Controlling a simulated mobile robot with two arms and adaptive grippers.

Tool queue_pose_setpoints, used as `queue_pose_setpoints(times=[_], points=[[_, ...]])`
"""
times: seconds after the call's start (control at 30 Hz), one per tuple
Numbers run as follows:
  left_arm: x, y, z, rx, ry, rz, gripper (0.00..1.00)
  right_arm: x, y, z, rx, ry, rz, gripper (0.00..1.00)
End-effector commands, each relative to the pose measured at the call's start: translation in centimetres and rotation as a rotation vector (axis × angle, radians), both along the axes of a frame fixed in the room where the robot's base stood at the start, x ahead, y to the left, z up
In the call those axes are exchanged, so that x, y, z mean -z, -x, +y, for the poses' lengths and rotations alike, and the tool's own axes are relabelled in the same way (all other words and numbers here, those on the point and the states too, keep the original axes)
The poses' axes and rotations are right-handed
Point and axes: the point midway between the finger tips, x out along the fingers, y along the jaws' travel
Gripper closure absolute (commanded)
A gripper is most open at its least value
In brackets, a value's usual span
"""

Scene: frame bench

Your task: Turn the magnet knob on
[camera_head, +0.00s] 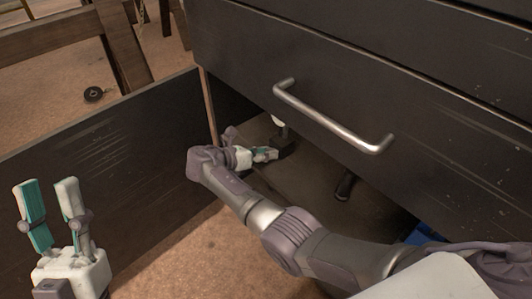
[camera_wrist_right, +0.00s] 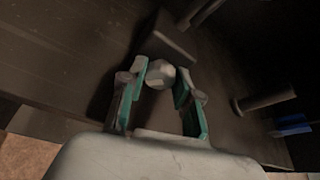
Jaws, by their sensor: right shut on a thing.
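The knob, a pale grey rounded piece, shows in the right wrist view (camera_wrist_right: 161,75) in front of a dark block (camera_wrist_right: 168,40). My right gripper (camera_wrist_right: 160,82) has its teal-padded fingers on both sides of the knob and is shut on it. In the head view my right gripper (camera_head: 267,154) reaches into the low compartment under the drawer, beside the dark block (camera_head: 285,143); its fingers hide much of the knob there. My left gripper (camera_head: 49,203) is open and empty, fingers pointing up, in front of the cabinet door at the left.
The dark cabinet has a drawer with a metal handle (camera_head: 335,115) just above my right arm. An open door panel (camera_head: 110,150) stands at the left. A dark peg (camera_head: 345,186) and a blue thing (camera_head: 422,235) are further right. Wooden furniture (camera_head: 120,45) stands behind the door.

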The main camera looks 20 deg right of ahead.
Motion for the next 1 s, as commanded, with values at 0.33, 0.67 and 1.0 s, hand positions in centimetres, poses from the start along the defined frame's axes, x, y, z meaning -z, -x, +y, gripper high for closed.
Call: queue_pose_setpoints(times=[0.33,0.67,1.0], points=[[1.9,-3.2,-0.5,-0.013,-0.066,0.219,0.61,-0.3,0.1,-0.1,0.001,-0.015,-0.044,1.0],[10.3,-7.8,-0.4,-0.044,-0.229,0.794,0.61,-0.4,0.2,-0.2,0.001,-0.062,-0.173,1.0],[20.2,-5.6,1.7,-0.07,-0.372,1.375,0.61,-0.3,0.3,-0.2,0.0,-0.12,-0.335,1.0]])
